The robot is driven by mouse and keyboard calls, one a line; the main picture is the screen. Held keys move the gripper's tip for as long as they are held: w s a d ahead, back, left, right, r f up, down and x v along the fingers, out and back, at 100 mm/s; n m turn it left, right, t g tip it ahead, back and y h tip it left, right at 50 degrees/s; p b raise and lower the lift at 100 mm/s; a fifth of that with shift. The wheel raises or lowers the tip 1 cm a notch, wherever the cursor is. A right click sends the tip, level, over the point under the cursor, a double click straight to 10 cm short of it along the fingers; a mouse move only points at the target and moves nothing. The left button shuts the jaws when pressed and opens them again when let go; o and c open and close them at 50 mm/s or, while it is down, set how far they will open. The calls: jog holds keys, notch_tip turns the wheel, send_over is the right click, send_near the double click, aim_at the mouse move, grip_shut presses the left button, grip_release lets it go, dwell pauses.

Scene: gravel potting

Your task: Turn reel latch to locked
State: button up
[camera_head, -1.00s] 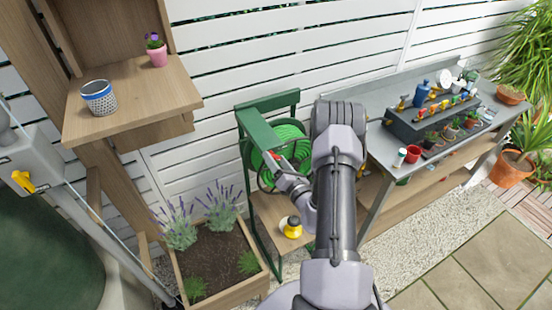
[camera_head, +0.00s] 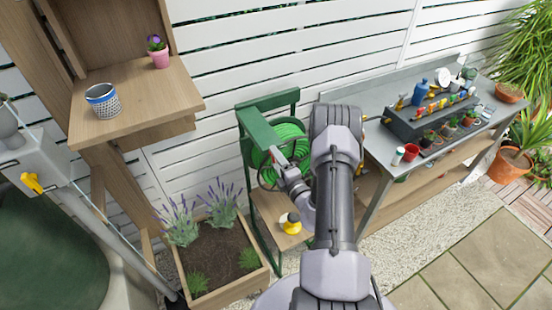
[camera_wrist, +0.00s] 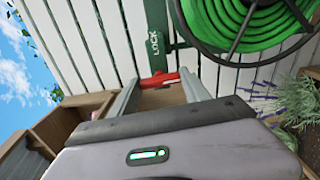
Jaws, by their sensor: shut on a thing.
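The red reel latch (camera_wrist: 158,79) lies between my two fingertips in the wrist view, just below the word LOCK on the green post of the reel stand (camera_wrist: 163,28). My gripper (camera_wrist: 157,84) is shut on it. In the body view my gripper (camera_head: 279,163) is at the front of the green stand (camera_head: 272,104), and the latch there is mostly hidden by it. The reel with its green hose (camera_head: 291,138) is behind the gripper, and it fills the upper right of the wrist view (camera_wrist: 240,22).
A planter with lavender (camera_head: 217,255) stands left of the reel stand. A yellow-and-white object (camera_head: 290,223) sits on the stand's lower shelf. The metal-topped potting bench (camera_head: 383,143) is to the right, and a wooden shelf (camera_head: 140,90) is at upper left.

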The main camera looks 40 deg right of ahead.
jog(key=shift+m, duration=0.6)
jog(key=o, duration=1.4)
jog(key=v, duration=1.7)
jog(key=shift+s+a+p, duration=0.15)
jog(key=shift+s+p, duration=0.05)
jog(key=shift+p, duration=0.1)
